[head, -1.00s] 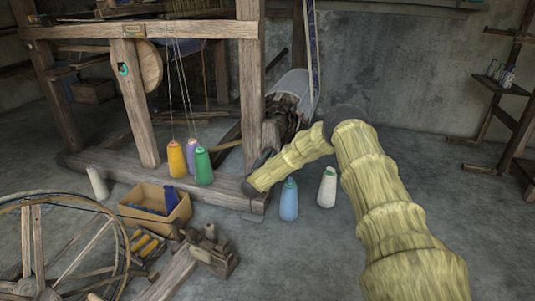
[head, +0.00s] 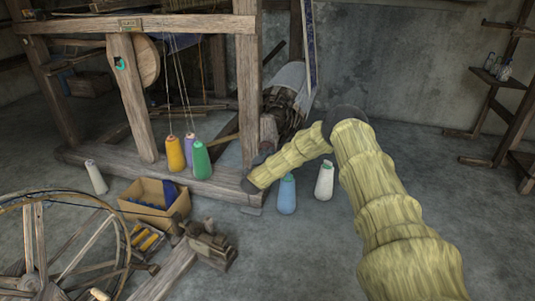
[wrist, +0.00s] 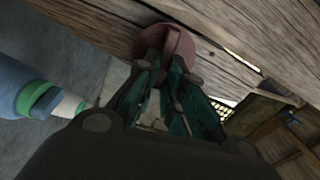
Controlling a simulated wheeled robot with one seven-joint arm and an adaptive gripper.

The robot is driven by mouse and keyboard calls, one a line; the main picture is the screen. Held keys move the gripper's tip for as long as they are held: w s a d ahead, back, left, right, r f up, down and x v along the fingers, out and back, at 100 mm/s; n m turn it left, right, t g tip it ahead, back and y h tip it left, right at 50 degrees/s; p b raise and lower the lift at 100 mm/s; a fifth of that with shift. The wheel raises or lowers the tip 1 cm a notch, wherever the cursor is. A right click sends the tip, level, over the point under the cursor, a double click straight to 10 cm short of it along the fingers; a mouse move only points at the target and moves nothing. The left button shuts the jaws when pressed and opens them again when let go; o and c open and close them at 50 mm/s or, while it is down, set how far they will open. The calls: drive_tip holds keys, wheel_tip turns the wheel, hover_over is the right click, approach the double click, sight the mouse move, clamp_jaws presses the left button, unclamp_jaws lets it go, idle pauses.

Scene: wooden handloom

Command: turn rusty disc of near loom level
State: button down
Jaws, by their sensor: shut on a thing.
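The rusty disc (wrist: 181,42) is a reddish-brown round piece against the side of a weathered wooden beam (wrist: 215,58) in the wrist view. My gripper (wrist: 166,62) is shut on the disc, with its dark green fingers on either side of its near part. In the head view the near loom (head: 140,24) is a large wooden frame at left. My arm reaches to the right end of its lower beam (head: 212,188); the disc and my fingers cannot be made out there.
Several coloured cones stand at the loom's lower beam. A cardboard box (head: 152,213) and a spinning wheel (head: 42,240) are at lower left.

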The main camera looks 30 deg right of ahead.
drive_tip(key=shift+d+f+m, duration=0.1)
drive_tip(key=shift+f+m, duration=0.1)
drive_tip(key=shift+m, duration=0.7)
drive_tip(key=c, duration=1.5)
unclamp_jaws()
drive_tip(key=v, duration=1.2)
